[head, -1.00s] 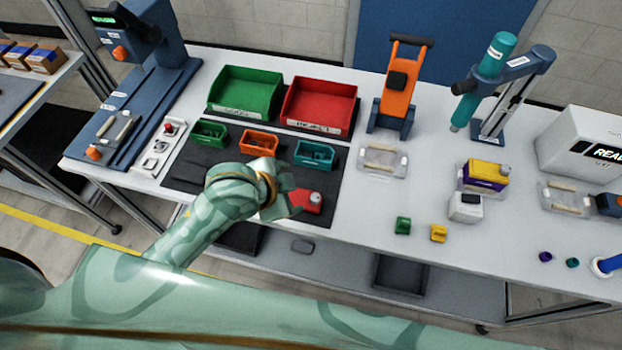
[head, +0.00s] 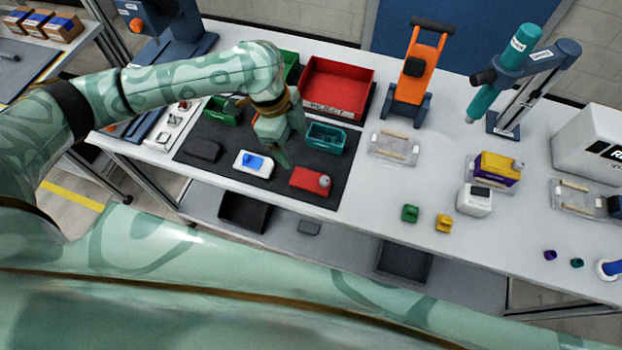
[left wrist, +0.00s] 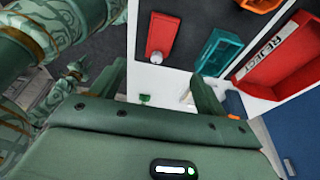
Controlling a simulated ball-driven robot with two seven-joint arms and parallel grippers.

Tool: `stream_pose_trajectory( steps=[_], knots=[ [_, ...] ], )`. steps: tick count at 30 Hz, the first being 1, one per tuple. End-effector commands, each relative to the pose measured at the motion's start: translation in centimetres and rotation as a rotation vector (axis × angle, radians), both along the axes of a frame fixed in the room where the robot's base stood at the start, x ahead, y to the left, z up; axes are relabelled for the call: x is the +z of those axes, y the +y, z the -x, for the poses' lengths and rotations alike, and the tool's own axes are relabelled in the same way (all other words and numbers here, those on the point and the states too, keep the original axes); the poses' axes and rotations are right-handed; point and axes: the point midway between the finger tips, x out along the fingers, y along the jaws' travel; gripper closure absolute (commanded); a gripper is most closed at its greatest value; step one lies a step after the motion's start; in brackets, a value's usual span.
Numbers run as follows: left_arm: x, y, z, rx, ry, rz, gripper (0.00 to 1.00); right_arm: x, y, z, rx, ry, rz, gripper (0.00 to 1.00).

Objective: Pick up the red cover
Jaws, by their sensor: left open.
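The red cover (head: 308,181) is a small red block with a grey knob at one end. It lies on the dark mat (head: 215,172) near the mat's front right corner. In the left wrist view the red cover (left wrist: 163,36) shows at the top centre, beyond the fingers. My left gripper (head: 281,148) hangs above the mat, up and left of the cover in the head view, and does not touch it. In the left wrist view my left gripper (left wrist: 163,88) has its fingers wide apart with nothing between them.
A white part with a blue top (head: 253,164) lies left of the cover, and a black part (head: 203,150) farther left. A teal bin (head: 326,137) stands behind the cover, with a red bin (head: 336,88) farther back. A clear tray (head: 395,148) lies to the right.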

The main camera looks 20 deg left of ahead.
Motion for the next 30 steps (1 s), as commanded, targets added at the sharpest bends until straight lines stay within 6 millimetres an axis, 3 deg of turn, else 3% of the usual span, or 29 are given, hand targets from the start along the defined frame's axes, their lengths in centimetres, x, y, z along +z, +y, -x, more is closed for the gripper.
stream_pose_trajectory(
  steps=[3,9,16,24,30],
  knots=[
    [-3.4,-0.9,0.2,0.001,0.005,0.001,0.25,-1.0,-0.1,0.1,0.000,0.002,0.001,0.64],
    [-7.3,-2.0,0.1,0.000,0.002,0.002,0.25,-1.9,-0.1,0.1,-0.001,0.003,0.002,0.64],
    [-9.2,-2.5,0.1,0.001,0.001,0.001,0.25,-2.3,-0.1,0.2,-0.001,0.005,0.001,0.64],
    [-13.1,-3.5,0.1,0.000,0.000,0.001,0.25,-3.3,-0.1,0.3,-0.001,0.007,0.002,0.64],
    [-13.4,-3.6,0.1,0.000,-0.002,0.001,0.25,-3.3,-0.1,0.3,-0.001,0.007,0.001,0.64]
  ],
)
